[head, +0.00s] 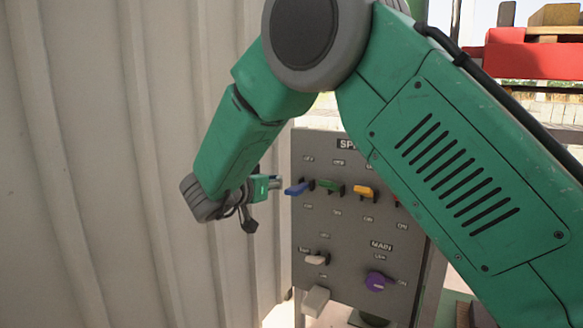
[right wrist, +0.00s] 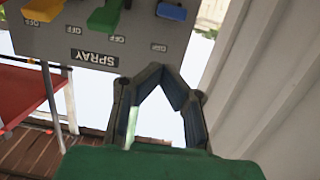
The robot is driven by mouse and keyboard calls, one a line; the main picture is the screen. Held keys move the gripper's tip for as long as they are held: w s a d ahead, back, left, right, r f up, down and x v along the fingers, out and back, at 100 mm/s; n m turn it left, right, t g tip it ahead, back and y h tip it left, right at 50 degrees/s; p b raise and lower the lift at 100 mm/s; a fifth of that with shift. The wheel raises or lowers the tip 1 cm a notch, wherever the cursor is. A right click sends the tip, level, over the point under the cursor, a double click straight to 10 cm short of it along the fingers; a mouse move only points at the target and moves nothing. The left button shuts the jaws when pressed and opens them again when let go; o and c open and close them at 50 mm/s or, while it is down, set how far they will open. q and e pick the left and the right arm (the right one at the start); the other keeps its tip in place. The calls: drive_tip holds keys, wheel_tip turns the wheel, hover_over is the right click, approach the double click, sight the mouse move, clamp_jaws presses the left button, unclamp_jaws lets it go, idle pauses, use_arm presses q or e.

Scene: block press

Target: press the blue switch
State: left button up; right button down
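The blue switch (head: 298,188) is a lever on the grey panel, leftmost in the upper row in the head view. In the right wrist view, which shows the panel upside down, the blue switch (right wrist: 172,12) is at the top edge, partly cut off. My right gripper (head: 273,184) is just left of the blue switch in the head view. In the right wrist view my right gripper (right wrist: 162,72) has its fingertips together with nothing between them, apart from the switch in the picture. Contact cannot be told from the head view. My left gripper is not in view.
Beside the blue switch are a green switch (head: 330,187) and a yellow switch (head: 365,192). Lower on the panel (head: 340,235) are a white switch (head: 316,259) and a purple knob (head: 378,281). A corrugated wall (head: 90,180) fills the left side.

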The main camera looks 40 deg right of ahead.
wheel_tip(320, 180, up, 3)
drive_tip(key=y+p, duration=0.1)
drive_tip(key=p, duration=0.4)
hover_over(290, 190)
wheel_tip(290, 190, down, 2)
wheel_tip(290, 190, down, 4)
drive_tip(key=shift+w+r+y, duration=0.15)
drive_tip(key=shift+r+y, duration=0.1)
drive_tip(key=shift+y, duration=0.05)
drive_tip(key=shift+d+f, duration=0.3)
drive_tip(key=shift+f, duration=0.3)
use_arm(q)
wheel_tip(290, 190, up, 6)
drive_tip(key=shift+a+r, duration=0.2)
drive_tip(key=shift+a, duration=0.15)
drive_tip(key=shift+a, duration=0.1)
use_arm(e)
drive_tip(key=shift+a, duration=0.2)
